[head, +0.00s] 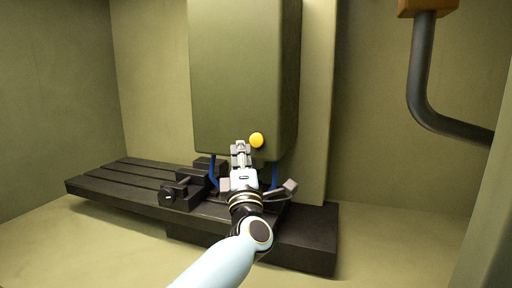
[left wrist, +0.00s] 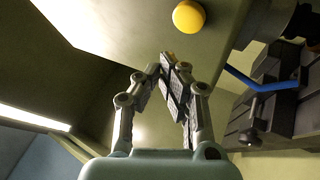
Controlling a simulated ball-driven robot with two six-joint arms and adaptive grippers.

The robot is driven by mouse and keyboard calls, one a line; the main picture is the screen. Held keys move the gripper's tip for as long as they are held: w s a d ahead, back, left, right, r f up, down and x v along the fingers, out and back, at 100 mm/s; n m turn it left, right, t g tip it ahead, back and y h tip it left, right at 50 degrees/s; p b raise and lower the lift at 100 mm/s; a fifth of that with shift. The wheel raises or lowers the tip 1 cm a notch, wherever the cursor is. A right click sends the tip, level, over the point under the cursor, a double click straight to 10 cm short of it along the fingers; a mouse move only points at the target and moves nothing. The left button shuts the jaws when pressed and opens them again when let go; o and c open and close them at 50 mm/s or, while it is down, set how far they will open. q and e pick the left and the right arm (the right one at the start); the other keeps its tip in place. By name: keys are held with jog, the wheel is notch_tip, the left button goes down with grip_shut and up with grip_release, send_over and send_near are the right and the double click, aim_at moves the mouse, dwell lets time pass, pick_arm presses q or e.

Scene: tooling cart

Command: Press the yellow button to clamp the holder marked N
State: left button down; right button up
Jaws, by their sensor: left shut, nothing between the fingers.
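The yellow button (head: 257,140) is a round knob low on the front of the olive machine head (head: 240,75). My left gripper (head: 240,146) is shut and empty, with its fingertips just left of the button in the head view. In the left wrist view the button (left wrist: 188,16) is beyond the closed fingertips (left wrist: 170,62), with a visible gap in the picture. Whether the fingertips touch the machine head cannot be told. A holder marked N cannot be made out. My right gripper is in neither view.
A black slotted table (head: 120,178) with a vise-like clamp (head: 176,192) lies below the machine head. Blue hoses (head: 213,172) hang beside my left gripper. A dark bent pipe (head: 421,80) comes down at the right. The floor at the right is clear.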

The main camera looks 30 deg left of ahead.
aim_at(256, 140)
pick_arm(q)
jog(key=w, duration=0.1)
jog(key=w+a+b, duration=0.1)
jog(key=w, duration=0.1)
jog(key=shift+w, duration=0.2)
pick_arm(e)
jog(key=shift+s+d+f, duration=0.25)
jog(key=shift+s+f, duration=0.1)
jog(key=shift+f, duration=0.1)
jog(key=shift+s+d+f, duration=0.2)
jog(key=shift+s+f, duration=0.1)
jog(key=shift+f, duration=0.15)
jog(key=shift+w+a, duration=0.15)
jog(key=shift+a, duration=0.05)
pick_arm(q)
jog(key=shift+w+b, duration=0.15)
jog(key=shift+b, duration=0.15)
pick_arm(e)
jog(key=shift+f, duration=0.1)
pick_arm(q)
jog(key=shift+w, duration=0.3)
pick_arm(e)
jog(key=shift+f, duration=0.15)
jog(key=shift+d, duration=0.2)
